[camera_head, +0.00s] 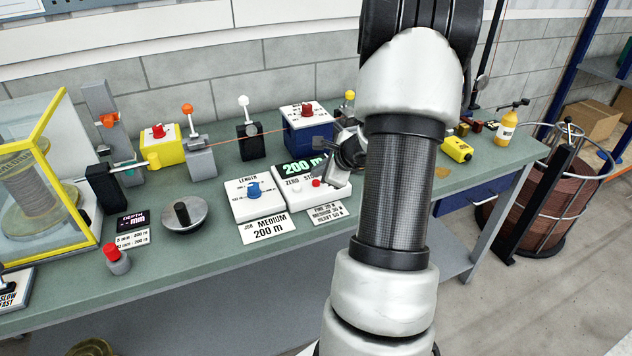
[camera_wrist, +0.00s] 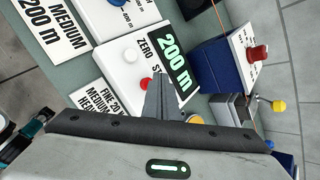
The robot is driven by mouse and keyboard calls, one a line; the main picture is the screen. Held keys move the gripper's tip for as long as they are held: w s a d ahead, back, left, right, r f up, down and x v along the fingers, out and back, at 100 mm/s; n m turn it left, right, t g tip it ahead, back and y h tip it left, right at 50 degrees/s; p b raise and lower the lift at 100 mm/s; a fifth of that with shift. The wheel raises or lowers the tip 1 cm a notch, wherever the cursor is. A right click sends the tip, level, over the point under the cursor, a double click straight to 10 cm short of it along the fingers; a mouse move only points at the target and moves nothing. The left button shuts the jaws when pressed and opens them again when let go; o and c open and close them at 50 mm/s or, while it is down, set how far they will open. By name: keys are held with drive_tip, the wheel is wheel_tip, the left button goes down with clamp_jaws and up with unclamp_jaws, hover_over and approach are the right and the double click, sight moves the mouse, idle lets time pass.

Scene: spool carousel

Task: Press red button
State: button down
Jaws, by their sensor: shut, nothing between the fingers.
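A small red button (camera_head: 316,183) sits on the sloped white counter box (camera_head: 296,198), whose green display reads 200 m. In the wrist view the red button (camera_wrist: 146,84) is just left of my fingers, with a white button (camera_wrist: 130,56) near the ZERO label. My gripper (camera_head: 345,155) is over the right side of the counter box in the head view, partly hidden by my arm. In the wrist view my gripper (camera_wrist: 162,80) is shut and empty, its fingertips beside the red button. I cannot tell whether they touch the box.
A LENGTH box with a blue knob (camera_head: 254,190) stands left of the counter. A blue box with a red knob (camera_head: 306,110) stands behind. Another red button (camera_head: 113,253) is on a grey post at the front left. A yellow-framed case (camera_head: 50,150) fills the far left.

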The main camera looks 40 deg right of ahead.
drive_tip(key=shift+f+b, duration=0.4)
drive_tip(key=shift+b, duration=0.15)
drive_tip(key=shift+f+b, duration=0.5)
drive_tip(key=shift+b, duration=0.1)
idle(0.6)
drive_tip(key=shift+r, duration=0.15)
drive_tip(key=shift+r+p, duration=0.6)
drive_tip(key=shift+r, duration=0.2)
drive_tip(key=shift+r+p, duration=1.85)
drive_tip(key=shift+r, duration=0.65)
